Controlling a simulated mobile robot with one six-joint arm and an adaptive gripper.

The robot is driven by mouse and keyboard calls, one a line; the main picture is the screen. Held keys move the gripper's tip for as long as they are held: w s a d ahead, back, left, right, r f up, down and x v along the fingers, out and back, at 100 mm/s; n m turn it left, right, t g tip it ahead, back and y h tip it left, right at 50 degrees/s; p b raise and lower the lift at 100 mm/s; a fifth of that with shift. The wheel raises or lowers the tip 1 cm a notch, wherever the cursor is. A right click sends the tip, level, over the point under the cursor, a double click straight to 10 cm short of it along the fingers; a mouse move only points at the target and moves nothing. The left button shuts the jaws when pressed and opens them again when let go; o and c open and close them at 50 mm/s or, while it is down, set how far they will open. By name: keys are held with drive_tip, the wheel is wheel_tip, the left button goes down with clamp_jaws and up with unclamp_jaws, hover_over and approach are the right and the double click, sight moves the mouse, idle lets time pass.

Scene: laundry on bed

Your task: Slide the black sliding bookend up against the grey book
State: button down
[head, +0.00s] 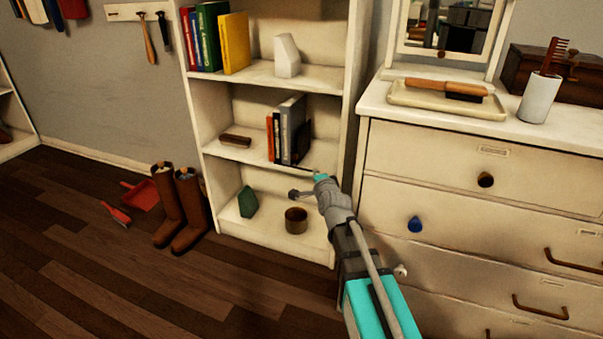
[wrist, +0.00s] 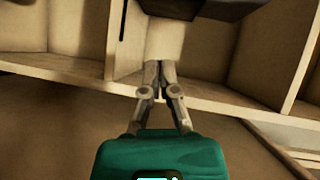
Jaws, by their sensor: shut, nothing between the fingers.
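The grey book (head: 291,112) stands upright on the middle shelf, at the right end of a short row of books. The black sliding bookend (head: 303,141) stands just right of it and hides part of its lower side. I cannot tell whether they touch. My gripper (head: 308,170) is shut and empty at the front edge of the middle shelf, just below and in front of the bookend. In the wrist view the closed fingertips (wrist: 160,64) point towards the shelf unit. A dark shape (wrist: 200,8) at the top of that view is cut off, so I cannot identify it.
The bookcase (head: 347,100) has a wooden brush (head: 236,140) left of the books. A green object (head: 248,202) and a brown pot (head: 296,220) are on the bottom shelf. The white dresser (head: 440,160) stands close on the right.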

drive_tip(key=shift+w+d+f+m+t+b, duration=0.1)
drive_tip(key=shift+w+f+m+t+b, duration=0.1)
drive_tip(key=shift+f+b, duration=0.15)
drive_tip(key=shift+w+d+f+m+t+b, duration=0.1)
drive_tip(key=shift+f+m+b, duration=0.15)
drive_tip(key=shift+f, duration=0.1)
drive_tip(key=shift+w+a, duration=0.1)
drive_tip(key=b, duration=0.1)
approach(298, 154)
drive_tip(key=w+d, duration=0.2)
drive_tip(key=w, duration=0.1)
drive_tip(key=shift+w+a+f+b, duration=0.15)
drive_tip(key=shift+w+a, duration=0.15)
drive_tip(key=shift+a, duration=0.45)
drive_tip(key=shift+w+a+f+b, duration=0.15)
drive_tip(key=shift+w+a, duration=0.15)
drive_tip(key=shift+a, duration=0.45)
